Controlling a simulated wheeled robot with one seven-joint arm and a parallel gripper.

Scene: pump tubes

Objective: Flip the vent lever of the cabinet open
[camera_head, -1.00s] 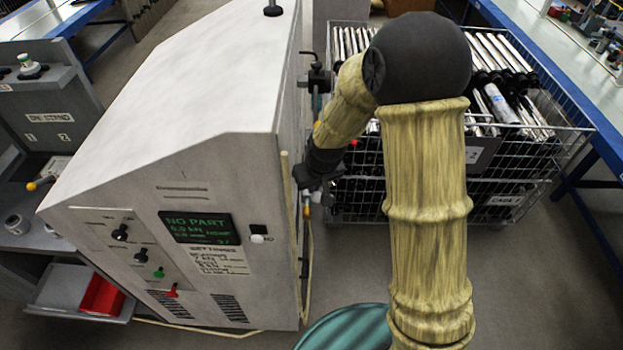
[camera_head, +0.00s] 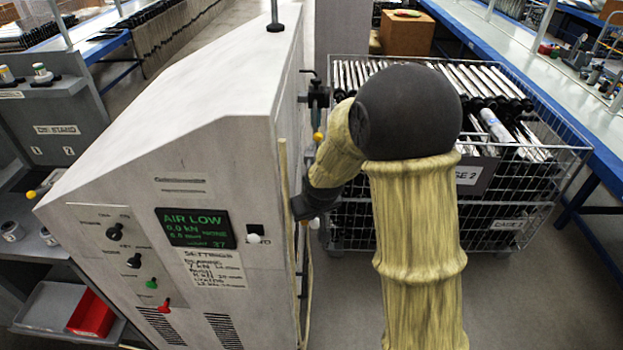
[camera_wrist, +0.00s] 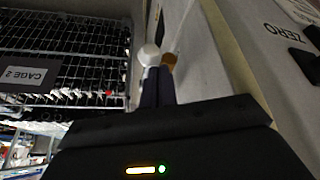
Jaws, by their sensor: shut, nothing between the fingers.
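The cabinet (camera_head: 200,130) is a pale grey machine with a sloped top and a front panel; its screen (camera_head: 194,228) reads "AIR LOW". On its right side, a dark valve fitting (camera_head: 318,95) carries a small yellow-tipped part (camera_head: 318,136). My gripper (camera_wrist: 158,72) is shut and empty beside the cabinet's side wall. In the wrist view a white rounded knob (camera_wrist: 149,54) and an orange-yellow piece (camera_wrist: 169,61) show just beyond the fingertips; I cannot tell which belongs to the vent lever, or whether the fingers touch them. In the head view my arm hides the fingertips.
A wire cage (camera_head: 520,190) full of tubes stands close behind and right of my arm. A blue-edged bench (camera_head: 590,150) runs along the right. A grey stand (camera_head: 60,125) and a red bin (camera_head: 92,314) are at the left. Floor is clear at lower right.

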